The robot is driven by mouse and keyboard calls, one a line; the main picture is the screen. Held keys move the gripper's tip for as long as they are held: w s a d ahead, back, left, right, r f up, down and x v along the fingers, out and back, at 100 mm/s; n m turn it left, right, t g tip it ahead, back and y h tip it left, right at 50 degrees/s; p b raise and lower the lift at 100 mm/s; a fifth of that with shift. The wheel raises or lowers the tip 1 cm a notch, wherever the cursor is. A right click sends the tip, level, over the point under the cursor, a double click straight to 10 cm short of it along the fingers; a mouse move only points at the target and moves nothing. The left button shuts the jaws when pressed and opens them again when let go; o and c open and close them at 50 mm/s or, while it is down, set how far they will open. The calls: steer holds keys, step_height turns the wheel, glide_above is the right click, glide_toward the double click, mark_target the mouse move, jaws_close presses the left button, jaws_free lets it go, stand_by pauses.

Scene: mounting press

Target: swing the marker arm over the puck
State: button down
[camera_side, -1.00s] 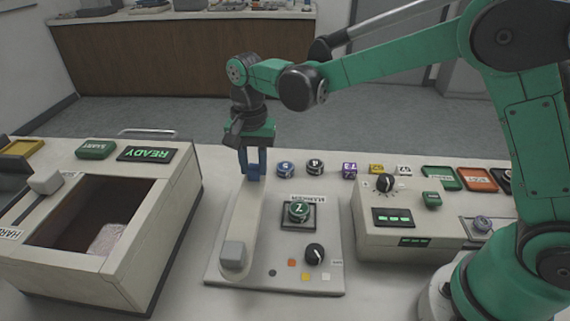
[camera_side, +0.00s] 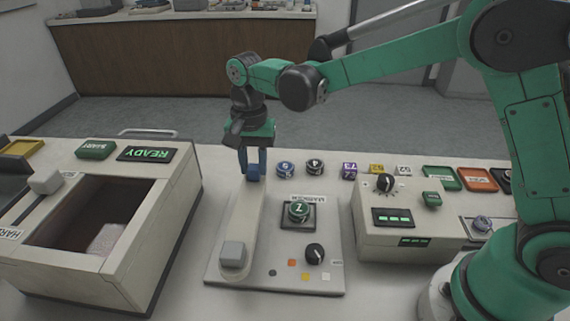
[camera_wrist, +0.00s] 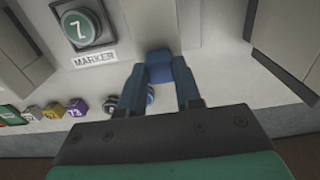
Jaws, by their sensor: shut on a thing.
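The marker arm (camera_side: 244,222) is a long pale bar on the marker plate, pivoted at a grey square block (camera_side: 233,254) near the front. Its far end carries a blue knob (camera_side: 253,173), which also shows in the wrist view (camera_wrist: 158,68). My gripper (camera_side: 252,165) points down and is shut on the blue knob; in the wrist view its blue fingers (camera_wrist: 160,85) stand on either side of it. The green puck marked 7 (camera_side: 299,210) sits in a dark square seat, right of the marker arm. The arm lies beside the puck, not over it.
A black dial (camera_side: 314,253) and small colour squares are on the plate's front right. A control box (camera_side: 415,225) stands to the right, and an open press box with a READY display (camera_side: 148,154) to the left. Several small pucks and cubes (camera_side: 349,170) line the back.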

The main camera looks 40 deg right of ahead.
steer(key=shift+s+d+m, duration=0.85)
steer(key=shift+s+m, duration=0.25)
steer(key=shift+m, duration=0.3)
steer(key=s+m, duration=0.1)
steer(key=s+d+m, duration=0.1)
steer(key=shift+s+m, duration=0.15)
steer(key=shift+m, duration=0.15)
steer(key=shift+s+d+m, duration=0.2)
steer(key=shift+s+m, duration=0.85)
steer(key=shift+m, duration=0.15)
steer(key=shift+s+m, duration=1.15)
steer(key=shift+m, duration=0.05)
steer(key=c, duration=0.6)
jaws_free()
steer(key=shift+r, duration=0.1)
